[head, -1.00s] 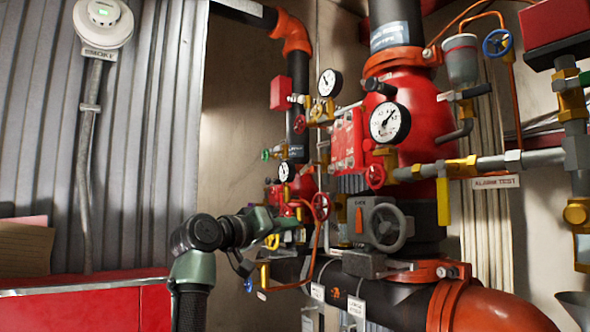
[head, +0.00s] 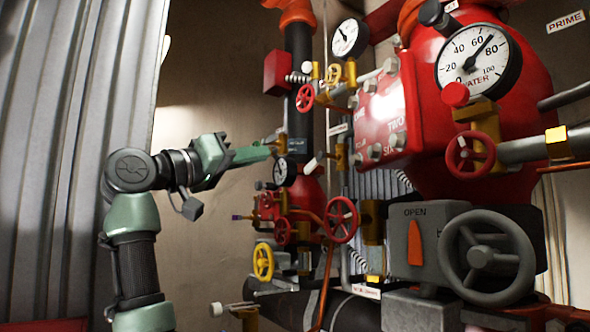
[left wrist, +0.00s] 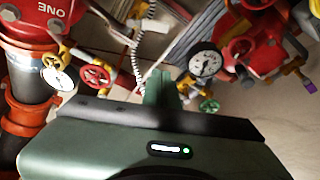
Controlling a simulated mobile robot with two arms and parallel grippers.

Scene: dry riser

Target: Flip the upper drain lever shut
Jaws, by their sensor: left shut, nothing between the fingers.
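My left gripper (head: 268,151) reaches in from the left in the head view, its green fingers together and pointing right toward the pipework. Its fingers also show in the left wrist view (left wrist: 160,90), with nothing between them. Just right of the fingertips is a pale-tipped lever (head: 314,163) on a small brass valve (head: 341,157); this may be the upper drain lever, but no label confirms it. A similar pale-tipped lever (head: 216,309) sits low on another brass valve. I cannot tell whether the fingers touch anything. My right gripper is not in view.
A small gauge (head: 285,171) is just below the fingertips. Red handwheels (head: 341,219) and a yellow one (head: 263,262) crowd below. A grey OPEN-marked gearbox (head: 430,240) and large gauge (head: 478,61) stand at right. The wall left of the pipes is clear.

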